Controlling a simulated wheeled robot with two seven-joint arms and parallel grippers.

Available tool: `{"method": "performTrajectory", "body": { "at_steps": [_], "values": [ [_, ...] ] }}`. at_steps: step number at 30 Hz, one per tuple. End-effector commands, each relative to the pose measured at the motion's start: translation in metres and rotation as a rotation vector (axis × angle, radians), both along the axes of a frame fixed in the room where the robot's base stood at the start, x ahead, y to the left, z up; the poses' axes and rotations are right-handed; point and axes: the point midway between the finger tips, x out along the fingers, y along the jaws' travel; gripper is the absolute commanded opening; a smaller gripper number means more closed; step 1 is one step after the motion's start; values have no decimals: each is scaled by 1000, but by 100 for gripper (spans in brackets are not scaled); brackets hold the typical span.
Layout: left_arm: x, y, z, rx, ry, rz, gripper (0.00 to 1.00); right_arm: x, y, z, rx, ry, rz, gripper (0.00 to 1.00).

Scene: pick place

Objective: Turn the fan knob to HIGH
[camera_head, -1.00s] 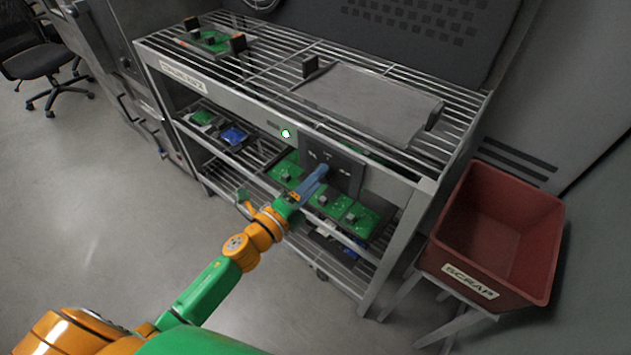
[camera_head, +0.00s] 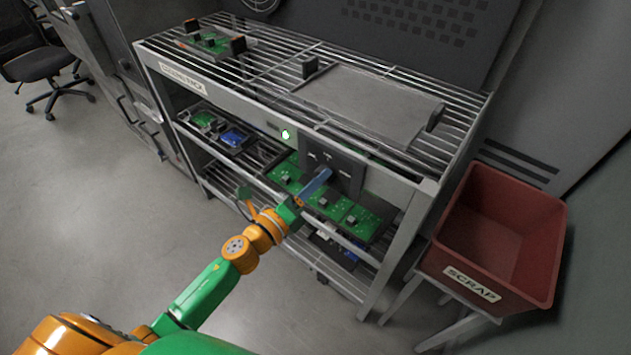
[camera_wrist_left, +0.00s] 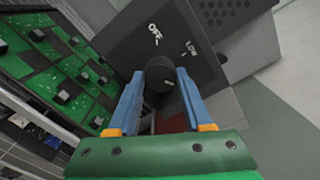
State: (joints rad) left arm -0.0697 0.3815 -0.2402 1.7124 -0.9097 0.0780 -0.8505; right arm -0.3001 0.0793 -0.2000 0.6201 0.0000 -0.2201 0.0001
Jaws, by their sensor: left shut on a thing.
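The fan knob (camera_wrist_left: 160,75) is a dark round knob on a dark panel (camera_head: 343,165) set in the front of the rack. In the left wrist view the panel shows an OFF label and another label whose word I cannot read surely. A light mark on the knob points toward the lower right of that view. My left gripper (camera_head: 325,172) is at the panel, its two blue fingers closed on the knob's sides; it also shows in the left wrist view (camera_wrist_left: 160,87). In the head view the fingers hide the knob. My right gripper is in neither view.
A green light (camera_head: 285,134) glows left of the panel. Green circuit boards (camera_head: 358,215) lie on the shelf below the panel. A grey tray (camera_head: 365,100) lies on the wire rack top. A red SCRAP bin (camera_head: 462,235) stands at the right.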

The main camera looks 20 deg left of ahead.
Motion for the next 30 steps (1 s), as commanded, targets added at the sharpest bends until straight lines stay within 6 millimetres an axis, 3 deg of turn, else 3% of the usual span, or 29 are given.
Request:
{"method": "performTrajectory", "body": {
  "at_steps": [4,5,8,17,30],
  "values": [
    [0,0,0,1,0,1,0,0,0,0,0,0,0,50],
    [0,0,0,0,1,1,55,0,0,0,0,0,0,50],
    [0,0,0,0,1,1,80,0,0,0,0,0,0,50],
    [-2,1,-1,-1,1,1,80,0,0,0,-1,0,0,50],
    [-65,23,-2,-1,1,1,80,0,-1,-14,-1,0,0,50]
  ]
}}
